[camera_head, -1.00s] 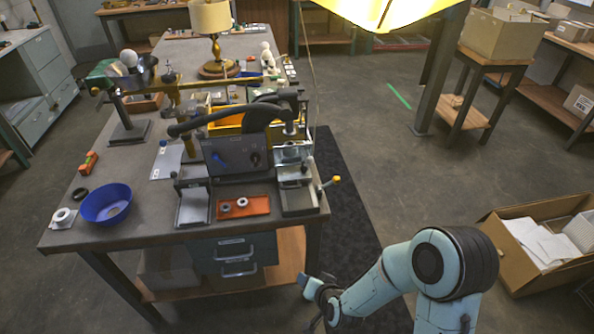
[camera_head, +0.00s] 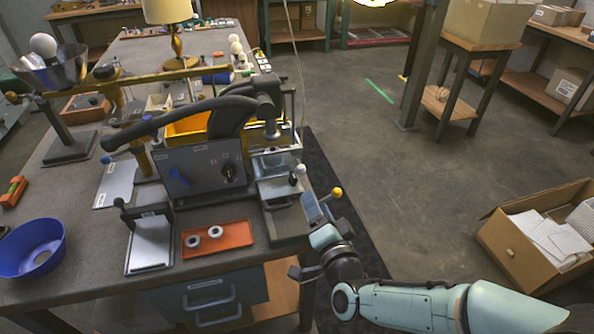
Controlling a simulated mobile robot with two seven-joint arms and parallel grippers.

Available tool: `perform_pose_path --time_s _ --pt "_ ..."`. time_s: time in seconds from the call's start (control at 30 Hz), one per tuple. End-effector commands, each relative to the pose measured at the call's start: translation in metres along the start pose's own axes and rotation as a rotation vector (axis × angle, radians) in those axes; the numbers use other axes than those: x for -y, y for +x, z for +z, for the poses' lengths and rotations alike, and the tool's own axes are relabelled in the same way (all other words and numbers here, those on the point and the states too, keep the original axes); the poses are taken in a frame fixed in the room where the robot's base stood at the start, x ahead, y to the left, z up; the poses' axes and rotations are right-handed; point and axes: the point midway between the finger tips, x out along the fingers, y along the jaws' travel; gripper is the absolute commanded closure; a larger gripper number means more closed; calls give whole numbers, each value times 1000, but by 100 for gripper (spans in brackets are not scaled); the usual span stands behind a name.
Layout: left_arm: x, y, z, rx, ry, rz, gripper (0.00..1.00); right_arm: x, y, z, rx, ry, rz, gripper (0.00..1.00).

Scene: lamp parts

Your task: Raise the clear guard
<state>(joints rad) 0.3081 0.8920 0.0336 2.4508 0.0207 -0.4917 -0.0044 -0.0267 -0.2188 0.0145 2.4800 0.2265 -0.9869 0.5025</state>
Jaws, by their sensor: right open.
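The clear guard (camera_head: 276,164) is a small see-through panel on the metal fixture at the right end of the bench. It looks lowered, over the fixture's metal block (camera_head: 280,187). My right gripper (camera_head: 309,238) is open and empty at the bench's right edge, just below and right of the fixture. It appears apart from the guard; whether a finger touches the fixture is hard to tell. My left gripper is not in view.
A grey control box (camera_head: 203,168) with a blue switch stands left of the fixture. An orange tray (camera_head: 218,238) with two rings lies in front. A blue bowl (camera_head: 33,248) is at the left.

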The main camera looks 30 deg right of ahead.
Motion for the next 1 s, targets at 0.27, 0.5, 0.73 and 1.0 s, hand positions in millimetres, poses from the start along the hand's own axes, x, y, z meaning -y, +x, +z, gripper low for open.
perform_pose_path --time_s 0.27,0.5,0.73,1.0 --pt "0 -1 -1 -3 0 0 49 1 47 0 0 -1 1 48" --pt "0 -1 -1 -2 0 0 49 0 97 0 0 -2 2 48" --pt "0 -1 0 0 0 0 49 0 124 -1 1 -1 1 48" --pt "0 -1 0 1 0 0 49 1 130 -1 1 -1 1 48"
